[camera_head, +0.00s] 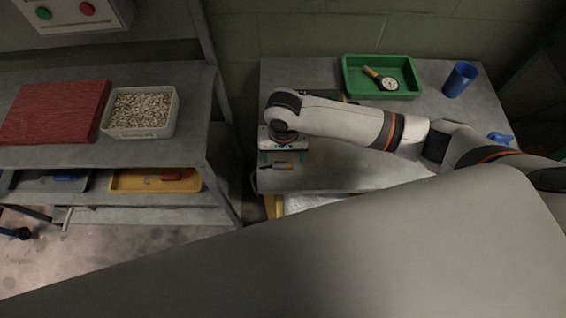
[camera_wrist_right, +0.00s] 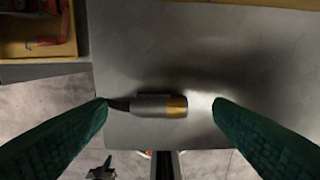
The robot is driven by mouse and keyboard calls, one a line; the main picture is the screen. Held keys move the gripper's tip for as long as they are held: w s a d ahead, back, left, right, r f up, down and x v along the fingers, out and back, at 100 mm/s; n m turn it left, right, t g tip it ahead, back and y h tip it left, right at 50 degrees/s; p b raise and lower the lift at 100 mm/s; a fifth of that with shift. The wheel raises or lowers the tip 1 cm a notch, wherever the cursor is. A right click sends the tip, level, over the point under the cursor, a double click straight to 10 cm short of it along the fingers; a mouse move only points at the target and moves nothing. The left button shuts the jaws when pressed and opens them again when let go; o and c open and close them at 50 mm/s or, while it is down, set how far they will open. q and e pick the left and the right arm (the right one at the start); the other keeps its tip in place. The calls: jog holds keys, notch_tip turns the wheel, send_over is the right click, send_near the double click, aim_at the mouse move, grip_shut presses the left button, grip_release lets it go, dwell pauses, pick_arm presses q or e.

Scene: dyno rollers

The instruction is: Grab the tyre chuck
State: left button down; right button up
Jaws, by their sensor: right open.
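The tyre chuck (camera_wrist_right: 158,105), a short silver cylinder with a brass-coloured band and a dark stem, lies on the grey table near its edge. It shows small in the head view (camera_head: 284,166), just below my right gripper (camera_head: 282,158). In the right wrist view my right gripper (camera_wrist_right: 160,103) is open, with one green finger on each side of the chuck. The dark stem is close to the left finger; I cannot tell whether they touch. The right finger stands clear of the brass end. My left gripper is not in view.
A green tray (camera_head: 347,78) with a dial gauge (camera_head: 389,84) and a blue cup (camera_head: 460,79) stand at the table's back. A yellow bin (camera_wrist_right: 40,49) sits beyond the table edge. The left shelf holds a red mat (camera_head: 55,112) and a box of pellets (camera_head: 140,131).

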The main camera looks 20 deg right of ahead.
aim_at(283, 163)
jog(key=shift+f, duration=1.55)
jog(key=shift+c, duration=0.3)
